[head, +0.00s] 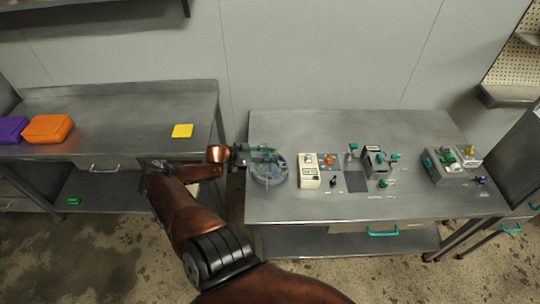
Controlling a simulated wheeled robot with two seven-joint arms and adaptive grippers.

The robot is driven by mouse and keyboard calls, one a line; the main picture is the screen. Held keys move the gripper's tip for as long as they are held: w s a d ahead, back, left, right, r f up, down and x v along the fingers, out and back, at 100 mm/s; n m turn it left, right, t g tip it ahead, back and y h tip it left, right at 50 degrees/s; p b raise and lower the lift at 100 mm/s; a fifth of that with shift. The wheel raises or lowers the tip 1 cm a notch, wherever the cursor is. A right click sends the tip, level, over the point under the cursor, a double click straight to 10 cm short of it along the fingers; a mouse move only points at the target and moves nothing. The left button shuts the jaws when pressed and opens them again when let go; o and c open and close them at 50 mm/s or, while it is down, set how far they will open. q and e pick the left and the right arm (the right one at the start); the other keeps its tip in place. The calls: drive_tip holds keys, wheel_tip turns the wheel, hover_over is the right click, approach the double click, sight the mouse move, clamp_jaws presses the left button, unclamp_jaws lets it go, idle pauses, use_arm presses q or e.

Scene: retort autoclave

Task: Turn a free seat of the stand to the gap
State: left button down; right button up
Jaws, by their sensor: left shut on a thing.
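The round grey stand (268,176) sits at the left end of the right-hand steel table. My left gripper (262,154) reaches in from the left over the stand's top and is shut on a part of it; the gripper hides much of the top. A bit of green shows at the fingertips. Which seats are free, and where the gap lies, is too small and too covered to tell. My right gripper is not in view.
Right of the stand are a cream box (309,172), an orange-topped device (326,161), a dark pad (356,181) and grey boxes (377,164). A far-right grey unit (446,170) holds coloured parts. The left bench (110,120) carries a yellow square (182,131) and an orange box (48,128).

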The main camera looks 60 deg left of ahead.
use_arm(q)
drive_tip(key=c, duration=1.4)
unclamp_jaws()
drive_tip(key=shift+o, duration=0.2)
drive_tip(key=v, duration=1.2)
